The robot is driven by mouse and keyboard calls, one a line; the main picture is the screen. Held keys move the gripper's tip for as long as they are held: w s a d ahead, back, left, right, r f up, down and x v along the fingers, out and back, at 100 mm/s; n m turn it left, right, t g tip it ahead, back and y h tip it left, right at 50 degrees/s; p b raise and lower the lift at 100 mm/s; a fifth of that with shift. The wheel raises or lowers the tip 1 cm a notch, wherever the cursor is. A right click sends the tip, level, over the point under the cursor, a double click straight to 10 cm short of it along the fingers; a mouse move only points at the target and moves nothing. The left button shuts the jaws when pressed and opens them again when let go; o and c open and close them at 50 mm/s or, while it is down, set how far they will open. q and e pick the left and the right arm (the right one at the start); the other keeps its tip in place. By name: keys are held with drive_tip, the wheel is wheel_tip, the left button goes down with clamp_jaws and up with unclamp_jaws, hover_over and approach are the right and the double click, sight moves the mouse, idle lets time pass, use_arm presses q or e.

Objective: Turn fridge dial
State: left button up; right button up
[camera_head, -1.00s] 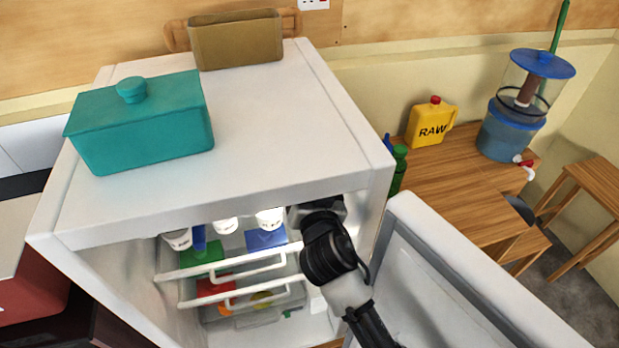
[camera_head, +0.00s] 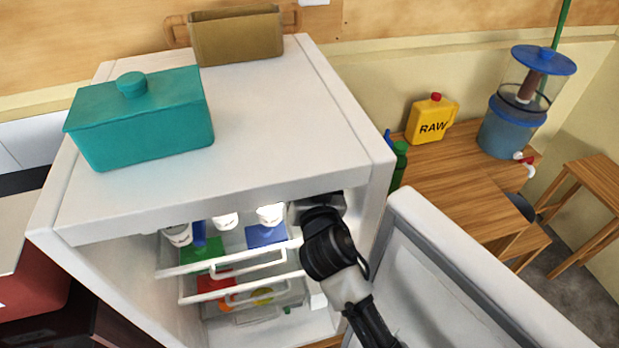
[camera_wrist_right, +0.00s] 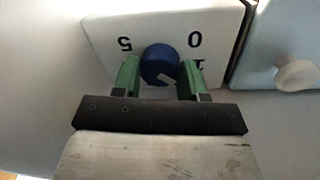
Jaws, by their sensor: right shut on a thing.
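The fridge (camera_head: 250,140) stands with its door (camera_head: 450,262) swung open to the right. My right arm reaches inside under the top panel, and its gripper is hidden there in the head view. In the right wrist view, the blue round dial (camera_wrist_right: 160,64) sits on a white panel (camera_wrist_right: 105,28) marked 5, 0 and 1, which appear upside down. My left gripper is not in view.
White-capped containers (camera_head: 225,220) and wire shelves (camera_head: 225,265) fill the fridge left of my arm. A teal lidded box (camera_head: 140,125) and a brown container (camera_head: 237,40) stand on top. A wooden table (camera_head: 450,180) with a yellow RAW jug (camera_head: 432,121) stands behind the door.

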drive_tip(key=shift+f+n+b, duration=0.1)
drive_tip(key=shift+n+b, duration=0.2)
drive_tip(key=shift+n, duration=2.8)
drive_tip(key=o, duration=0.9)
drive_tip(key=b+v, duration=0.1)
drive_tip(key=v, duration=0.2)
drive_tip(key=b+v, duration=0.1)
drive_tip(key=v, duration=0.3)
drive_tip(key=b+v, duration=0.1)
drive_tip(key=v, duration=0.3)
drive_tip(key=shift+f, duration=0.3)
